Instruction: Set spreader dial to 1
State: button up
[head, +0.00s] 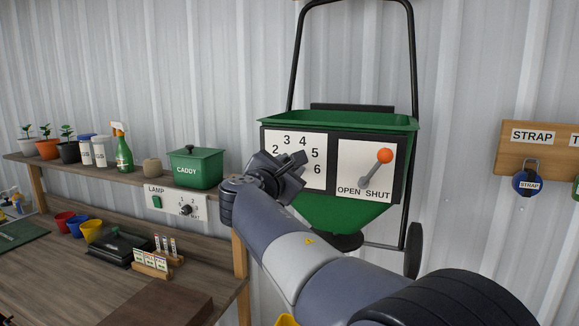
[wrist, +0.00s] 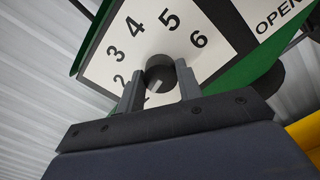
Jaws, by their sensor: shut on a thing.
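The green spreader (head: 340,123) hangs against the metal wall. On its front is a white dial plate (head: 311,153) numbered up to 6; my gripper hides part of it in the head view. The dark round dial knob (wrist: 160,70) shows in the wrist view, amid the numbers. My gripper (head: 283,168) is at the plate, its two fingers (wrist: 160,88) on either side of the knob, shut on it. A small pale mark shows low on the knob, but I cannot tell surely which number it points to. The 1 is partly hidden beside the left finger.
Right of the dial plate is an OPEN/SHUT lever (head: 376,168) with an orange ball. A green caddy (head: 195,168) stands on the shelf at left, above the lamp panel (head: 176,203). A strap board (head: 545,148) hangs at right.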

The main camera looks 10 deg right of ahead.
jog(key=shift+f, duration=0.1)
jog(key=o, duration=1)
jog(key=b+v, duration=0.3)
jog(key=v, duration=0.7)
jog(key=shift+s+a+b, duration=0.25)
jog(key=shift+s+b, duration=0.05)
jog(key=shift+s, duration=0.05)
jog(key=p+x, duration=0.3)
jog(key=x, duration=0.8)
jog(key=shift+p, duration=0.3)
jog(key=shift+a, duration=0.1)
